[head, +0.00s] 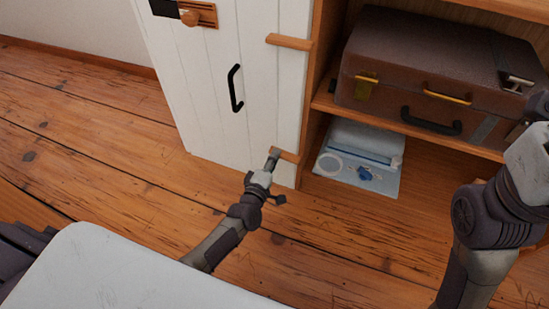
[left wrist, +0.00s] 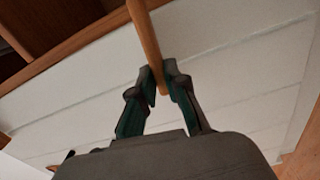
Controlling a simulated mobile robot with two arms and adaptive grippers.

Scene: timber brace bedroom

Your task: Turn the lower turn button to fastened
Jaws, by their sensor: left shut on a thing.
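The lower turn button (head: 288,156) is a small wooden bar at the bottom right of the white plank door (head: 215,75). It lies roughly level across the door's right edge in the head view. My left gripper (head: 274,153) is shut on its left end. In the left wrist view the wooden bar (left wrist: 146,38) runs down between the two fingers of the left gripper (left wrist: 160,88), which hide part of its end. The upper turn button (head: 289,42) lies level higher up the same edge. My right arm shows at the right, its gripper out of sight.
A black door handle (head: 235,88) and a wooden latch (head: 195,14) are on the door. To the right, a shelf (head: 400,124) holds a brown suitcase (head: 425,60). A pale blue box (head: 360,155) sits below. Bare floorboards lie in front.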

